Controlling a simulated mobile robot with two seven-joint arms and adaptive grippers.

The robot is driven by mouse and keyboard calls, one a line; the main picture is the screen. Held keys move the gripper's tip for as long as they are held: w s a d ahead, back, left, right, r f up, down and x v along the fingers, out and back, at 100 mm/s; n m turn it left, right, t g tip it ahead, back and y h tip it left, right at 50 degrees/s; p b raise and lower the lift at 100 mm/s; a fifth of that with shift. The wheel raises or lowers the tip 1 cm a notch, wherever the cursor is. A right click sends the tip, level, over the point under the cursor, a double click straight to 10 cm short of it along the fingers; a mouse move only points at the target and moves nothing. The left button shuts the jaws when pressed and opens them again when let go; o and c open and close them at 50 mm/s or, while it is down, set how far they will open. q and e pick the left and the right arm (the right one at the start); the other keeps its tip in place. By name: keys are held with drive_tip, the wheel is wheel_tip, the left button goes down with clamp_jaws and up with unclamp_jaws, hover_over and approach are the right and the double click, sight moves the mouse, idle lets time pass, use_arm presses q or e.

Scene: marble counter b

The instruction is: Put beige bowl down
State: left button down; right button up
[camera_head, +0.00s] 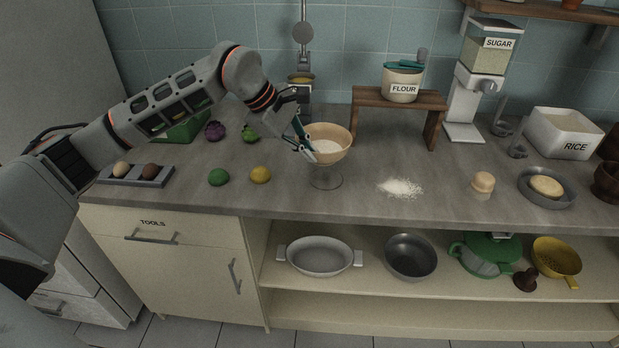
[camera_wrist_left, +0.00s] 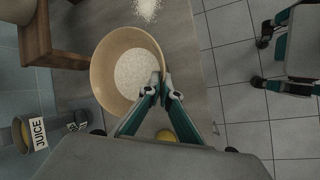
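The beige bowl (camera_head: 335,135) is over the counter, left of the wooden stand. It also shows from above in the left wrist view (camera_wrist_left: 105,62), with white grainy contents. My left gripper (camera_head: 306,148) is at the bowl's left side. In the left wrist view its fingertips (camera_wrist_left: 160,84) are closed together on the bowl's rim. A faint round outline (camera_head: 327,180) shows on the counter below the bowl; whether the bowl touches anything beneath is hard to tell. My right gripper (camera_wrist_left: 264,58) shows at the right of the left wrist view, fingers apart and empty.
A white powder pile (camera_head: 401,188) lies right of the bowl. A yellow fruit (camera_head: 260,174) and a green one (camera_head: 219,177) lie to its left. The wooden stand (camera_head: 400,97) bears a flour pot (camera_head: 403,84). The counter front between bowl and powder is clear.

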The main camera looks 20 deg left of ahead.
use_arm(q)
drive_tip(key=shift+f, duration=3.95)
drive_tip(key=c, duration=2.3)
unclamp_jaws()
drive_tip(key=shift+f, duration=0.15)
